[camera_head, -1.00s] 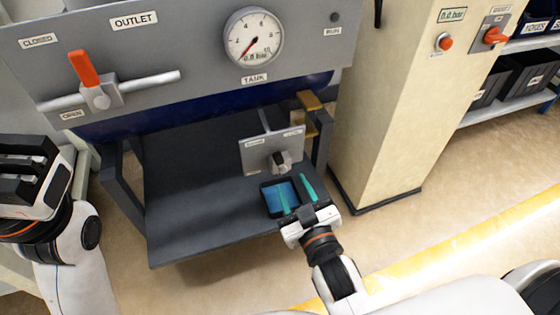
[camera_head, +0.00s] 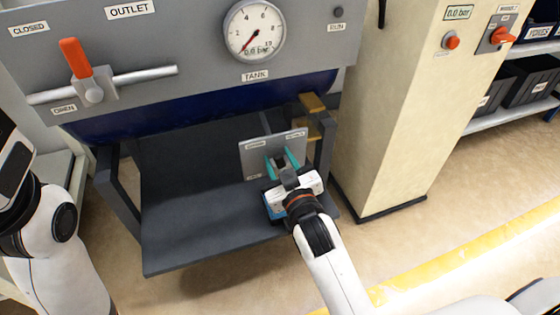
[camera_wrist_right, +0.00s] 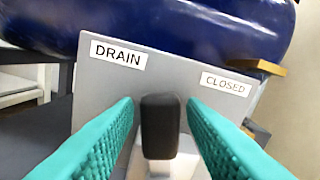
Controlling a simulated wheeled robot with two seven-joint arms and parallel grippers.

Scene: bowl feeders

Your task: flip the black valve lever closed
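The black valve lever (camera_wrist_right: 160,125) stands in front of a grey plate (camera_wrist_right: 185,85) labelled DRAIN and CLOSED in the right wrist view. My right gripper (camera_wrist_right: 160,120) is open, with one teal finger on each side of the lever and a gap on both sides. In the head view my right gripper (camera_head: 283,162) is at the drain plate (camera_head: 257,150) and hides most of the lever. Only part of my left gripper (camera_head: 12,165) shows at the left edge; its fingertips are not clear.
An orange outlet lever (camera_head: 76,58) and a pressure gauge (camera_head: 254,31) are on the grey panel (camera_head: 190,50) above. A blue tank (camera_head: 200,105) lies behind the drain plate. A dark shelf (camera_head: 190,215) spreads below, and a cream cabinet (camera_head: 400,110) stands to the right.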

